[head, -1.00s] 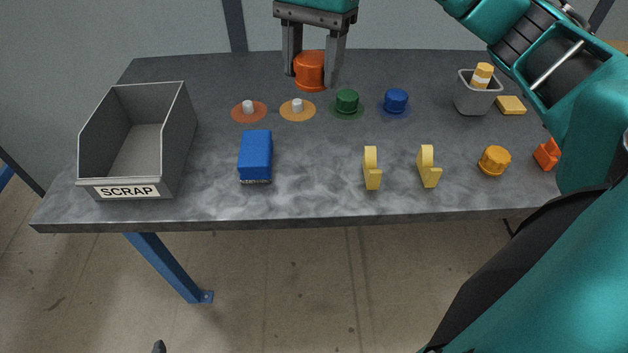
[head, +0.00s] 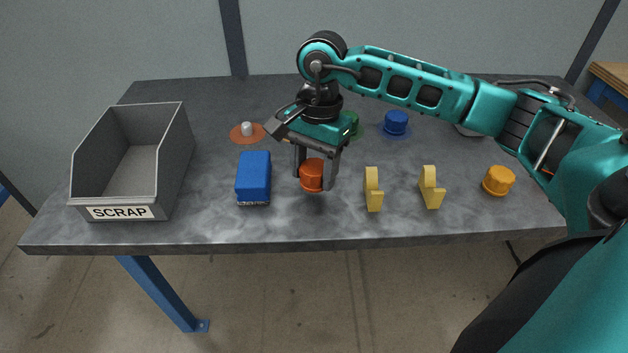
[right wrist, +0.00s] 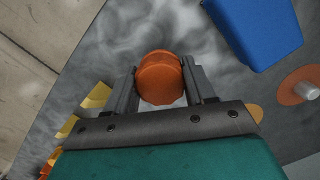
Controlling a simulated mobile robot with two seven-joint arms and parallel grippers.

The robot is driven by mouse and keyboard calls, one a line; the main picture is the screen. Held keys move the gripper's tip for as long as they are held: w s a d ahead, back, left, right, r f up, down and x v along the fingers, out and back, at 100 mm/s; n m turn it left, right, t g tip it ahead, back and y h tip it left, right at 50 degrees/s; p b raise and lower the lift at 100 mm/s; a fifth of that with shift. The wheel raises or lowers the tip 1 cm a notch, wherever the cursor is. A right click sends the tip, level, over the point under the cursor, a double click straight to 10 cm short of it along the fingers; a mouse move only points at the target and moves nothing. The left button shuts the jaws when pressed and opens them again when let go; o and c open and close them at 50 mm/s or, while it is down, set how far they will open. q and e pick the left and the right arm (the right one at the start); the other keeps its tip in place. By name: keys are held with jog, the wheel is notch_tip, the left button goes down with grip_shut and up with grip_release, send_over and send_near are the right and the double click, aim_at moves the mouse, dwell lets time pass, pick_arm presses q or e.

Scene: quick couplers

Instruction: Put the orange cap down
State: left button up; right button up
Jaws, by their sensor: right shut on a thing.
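The orange cap (head: 312,172) is held between the fingers of my right gripper (head: 315,180), over the front middle of the table. The cap also shows between the fingers in the right wrist view (right wrist: 161,78). It is low over the tabletop; I cannot tell whether it touches. The red-orange disc with a pale stub (head: 247,131) lies behind and to the left, with no cap on it. My left gripper is not in view.
A blue block (head: 254,178) stands just left of the cap; two yellow pieces (head: 373,189) (head: 431,188) stand to its right. A grey SCRAP bin (head: 124,212) is at the left. Green (head: 352,124), blue (head: 396,122) and amber (head: 498,180) caps sit behind and right.

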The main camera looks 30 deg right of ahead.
aim_at(315, 169)
jog(key=shift+f, duration=1.5)
jog(key=shift+f, duration=0.15)
jog(key=o, duration=0.7)
jog(key=shift+f+b, duration=0.1)
jog(key=shift+b, duration=0.25)
jog(key=o, duration=0.5)
jog(key=shift+c, duration=0.2)
